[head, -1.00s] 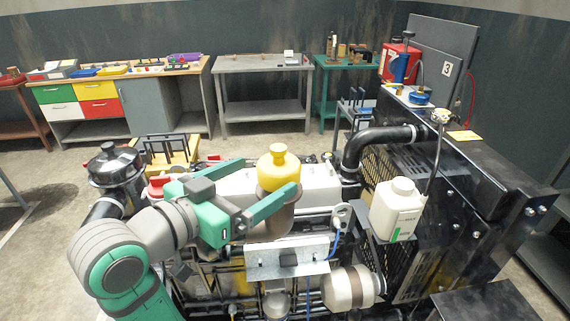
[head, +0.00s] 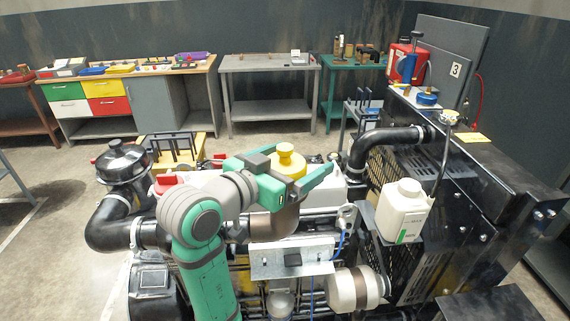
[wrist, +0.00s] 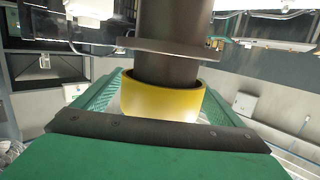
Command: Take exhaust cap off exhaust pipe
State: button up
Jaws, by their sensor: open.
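The yellow exhaust cap (head: 287,162) sits on top of the brown-grey exhaust pipe (head: 276,225) on the engine. My gripper (head: 300,159) is open, with one green finger on each side of the cap. In the wrist view, which looks inverted, the cap (wrist: 165,97) lies between the two fingers and the pipe (wrist: 170,45) runs up from it in the picture. A flange shows around the pipe. I cannot tell whether either finger touches the cap. The gripper hides part of the cap's lower side in the head view.
A white bottle (head: 403,210) and a bent black pipe (head: 385,143) stand right of the cap. A black canister (head: 122,162) is at the left. A metal bracket (head: 290,258) sits in front of the exhaust pipe. Workbenches line the back wall; above the cap is open.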

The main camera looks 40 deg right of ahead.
jog(key=shift+c, duration=0.6)
jog(key=c, duration=1)
